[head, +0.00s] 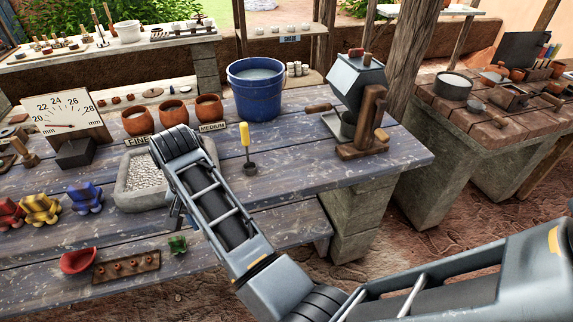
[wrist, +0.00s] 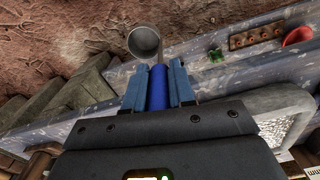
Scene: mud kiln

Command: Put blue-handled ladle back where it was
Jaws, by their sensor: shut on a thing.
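The blue-handled ladle's blue handle (wrist: 158,88) is between the two blue fingers of my gripper (wrist: 158,84) in the wrist view. My gripper is shut on that handle. The ladle's round grey cup (wrist: 145,43) sticks out past the fingertips, over the ground and bench edge in that view. A yellow-handled ladle (head: 246,140) stands on the bench just right of my arm.
Clay pots (head: 172,113) with FINE and MEDIUM labels, a blue bucket (head: 257,95) and a hopper device (head: 357,85) stand along the back. Coloured lobed pieces (head: 40,209), a red bowl (head: 79,261) and a wooden peg board (head: 126,267) lie left.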

